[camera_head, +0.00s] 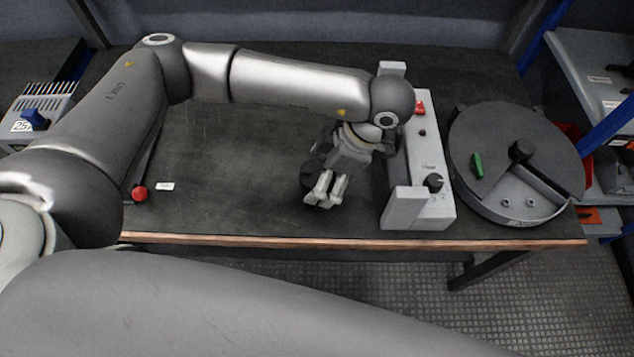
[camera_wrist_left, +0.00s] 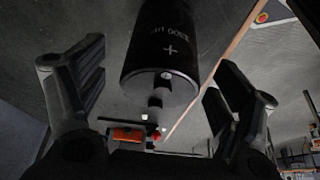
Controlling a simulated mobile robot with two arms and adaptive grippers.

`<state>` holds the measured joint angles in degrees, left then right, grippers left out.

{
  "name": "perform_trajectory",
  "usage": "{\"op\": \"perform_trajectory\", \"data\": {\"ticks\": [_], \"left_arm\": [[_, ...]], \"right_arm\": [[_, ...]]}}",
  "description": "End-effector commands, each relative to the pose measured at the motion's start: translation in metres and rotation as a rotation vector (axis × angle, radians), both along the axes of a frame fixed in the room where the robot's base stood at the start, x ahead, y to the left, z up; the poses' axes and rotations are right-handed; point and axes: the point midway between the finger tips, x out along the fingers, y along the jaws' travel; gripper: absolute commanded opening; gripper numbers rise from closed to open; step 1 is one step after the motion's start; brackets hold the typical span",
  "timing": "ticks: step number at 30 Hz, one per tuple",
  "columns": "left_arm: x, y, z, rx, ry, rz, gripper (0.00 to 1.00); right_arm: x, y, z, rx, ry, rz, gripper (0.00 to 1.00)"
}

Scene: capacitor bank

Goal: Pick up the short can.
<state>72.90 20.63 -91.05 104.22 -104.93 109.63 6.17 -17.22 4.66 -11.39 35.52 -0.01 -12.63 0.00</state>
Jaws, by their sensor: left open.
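A dark can (camera_head: 307,178) stands on the black bench, mostly hidden behind my left gripper (camera_head: 326,188). In the left wrist view the black cylindrical can (camera_wrist_left: 163,45) shows pale printing, a plus sign and a terminal at its near end. Its far end is cut off by the frame, so its full length cannot be told. My left gripper is open, with one finger on each side of the can in the wrist view and visible gaps between. My right gripper is not in view.
A red ball knob (camera_head: 139,193) is at left. The bench's middle is clear; its wooden front edge (camera_head: 350,241) is near.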

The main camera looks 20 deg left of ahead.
Motion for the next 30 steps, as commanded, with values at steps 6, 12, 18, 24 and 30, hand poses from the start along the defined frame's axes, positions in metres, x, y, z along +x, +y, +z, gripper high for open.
{"op": "perform_trajectory", "data": {"ticks": [6,12,18,24,30], "left_arm": [[-0.004,0.011,-0.017,0.0,0.004,0.002,0.86],[-0.006,0.023,-0.043,0.0,0.002,0.001,0.86],[-0.006,0.024,-0.05,-0.002,0.0,-0.001,0.86],[-0.006,0.024,-0.05,-0.002,0.0,-0.001,0.76],[-0.006,0.024,-0.05,-0.002,0.0,-0.001,0.5]], "right_arm": [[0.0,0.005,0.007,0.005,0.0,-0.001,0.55],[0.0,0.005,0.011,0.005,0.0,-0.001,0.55],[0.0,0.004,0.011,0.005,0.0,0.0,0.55],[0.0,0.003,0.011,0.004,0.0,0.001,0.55],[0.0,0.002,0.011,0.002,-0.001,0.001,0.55]]}}
